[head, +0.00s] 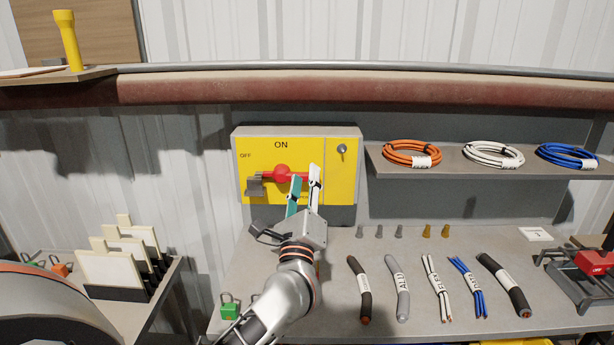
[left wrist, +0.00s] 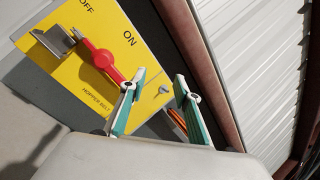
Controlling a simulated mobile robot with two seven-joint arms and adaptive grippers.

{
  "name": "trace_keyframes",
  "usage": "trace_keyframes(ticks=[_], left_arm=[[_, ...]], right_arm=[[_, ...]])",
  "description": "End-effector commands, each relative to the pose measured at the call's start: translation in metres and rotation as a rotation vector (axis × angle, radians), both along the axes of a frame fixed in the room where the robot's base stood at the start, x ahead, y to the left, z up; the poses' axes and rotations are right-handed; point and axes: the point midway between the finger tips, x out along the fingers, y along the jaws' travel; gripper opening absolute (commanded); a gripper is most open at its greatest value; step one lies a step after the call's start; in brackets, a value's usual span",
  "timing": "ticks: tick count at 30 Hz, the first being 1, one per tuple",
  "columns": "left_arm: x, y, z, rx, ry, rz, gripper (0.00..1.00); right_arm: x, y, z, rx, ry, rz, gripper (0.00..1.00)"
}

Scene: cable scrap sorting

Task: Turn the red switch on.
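The red switch (head: 281,171) is on a yellow panel (head: 325,150) marked ON at the top and OFF at the left. Its bar lies nearly level, with a grey bracket (head: 255,186) at its OFF-side end. The left wrist view also shows the red switch (left wrist: 103,59) and the bracket (left wrist: 54,41). My left gripper (head: 305,175) is open in front of the panel, near the bar's right end. In the left wrist view, my left gripper (left wrist: 158,80) has its fingers apart, and one finger overlaps the bar's end. I cannot tell whether they touch. My right gripper is not in view.
A key lock (head: 342,149) is at the panel's upper right. A shelf (head: 450,166) with cable coils juts out to the right. The bench (head: 340,262) below holds several cable pieces and small cones. A rack of cards (head: 110,268) stands at left.

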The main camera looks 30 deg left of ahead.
Motion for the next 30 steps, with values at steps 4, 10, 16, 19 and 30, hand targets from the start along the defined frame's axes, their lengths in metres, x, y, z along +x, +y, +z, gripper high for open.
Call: trace_keyframes(ticks=[4, 10, 16, 19, 30], left_arm=[[0.024, 0.022, -0.021, -0.492, -0.046, -0.068, 0.32], [0.038, 0.025, -0.047, -0.832, -0.060, -0.092, 0.32], [0.052, 0.033, -0.049, -0.871, -0.060, -0.092, 0.32], [0.065, 0.041, -0.049, -0.869, -0.060, -0.090, 0.32], [0.103, 0.063, -0.050, -0.868, -0.059, -0.093, 0.32]], right_arm=[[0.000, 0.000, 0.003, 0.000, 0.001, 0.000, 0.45], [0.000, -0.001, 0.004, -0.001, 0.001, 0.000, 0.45], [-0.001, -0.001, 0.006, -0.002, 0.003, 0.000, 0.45], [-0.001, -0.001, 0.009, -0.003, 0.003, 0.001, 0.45], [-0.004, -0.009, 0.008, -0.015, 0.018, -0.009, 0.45]])
